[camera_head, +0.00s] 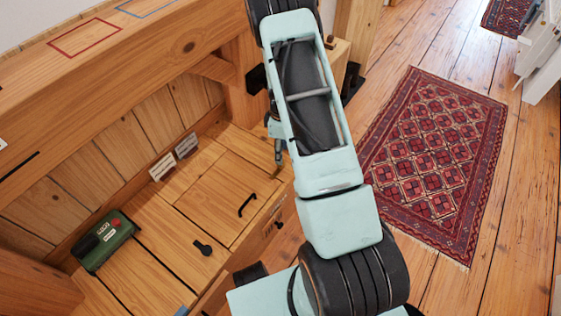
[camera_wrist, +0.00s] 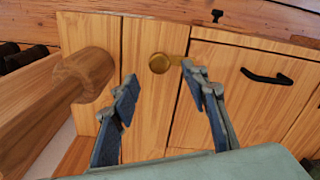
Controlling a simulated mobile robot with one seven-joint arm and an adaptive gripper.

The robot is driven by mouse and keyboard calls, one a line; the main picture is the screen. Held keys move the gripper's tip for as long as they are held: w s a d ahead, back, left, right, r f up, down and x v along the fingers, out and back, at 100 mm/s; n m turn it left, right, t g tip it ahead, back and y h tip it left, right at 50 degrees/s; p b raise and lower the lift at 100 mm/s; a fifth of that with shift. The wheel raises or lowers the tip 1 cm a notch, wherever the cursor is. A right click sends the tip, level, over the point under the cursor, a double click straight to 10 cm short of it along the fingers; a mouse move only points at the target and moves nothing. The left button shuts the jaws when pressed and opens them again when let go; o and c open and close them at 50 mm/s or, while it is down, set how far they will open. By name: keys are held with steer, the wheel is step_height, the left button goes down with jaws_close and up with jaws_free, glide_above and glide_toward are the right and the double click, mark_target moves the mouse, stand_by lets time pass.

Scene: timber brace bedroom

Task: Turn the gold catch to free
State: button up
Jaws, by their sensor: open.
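The gold catch (camera_wrist: 159,63) is a round brass knob on a pale wooden upright, in the upper middle of the wrist view. A thin gold piece seems to run right from it, partly behind my right finger. My gripper (camera_wrist: 160,86) is open and empty, with one finger low on each side of the catch. No contact with the catch can be made out. In the head view my gripper (camera_head: 277,145) shows only in part beside my arm, above the wooden bench, and the catch cannot be made out there.
A panel with a black handle (camera_wrist: 267,77) is right of the catch; a thick round wooden peg (camera_wrist: 85,72) juts out at left. On the bench are a green box (camera_head: 104,243), small white cards (camera_head: 162,166) and a black latch (camera_head: 203,247). A red rug (camera_head: 436,160) lies on open floor.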

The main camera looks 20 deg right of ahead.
step_height(320, 180, down, 6)
steer(key=shift+r+b, duration=0.2)
steer(key=shift+b, duration=0.4)
jaws_close()
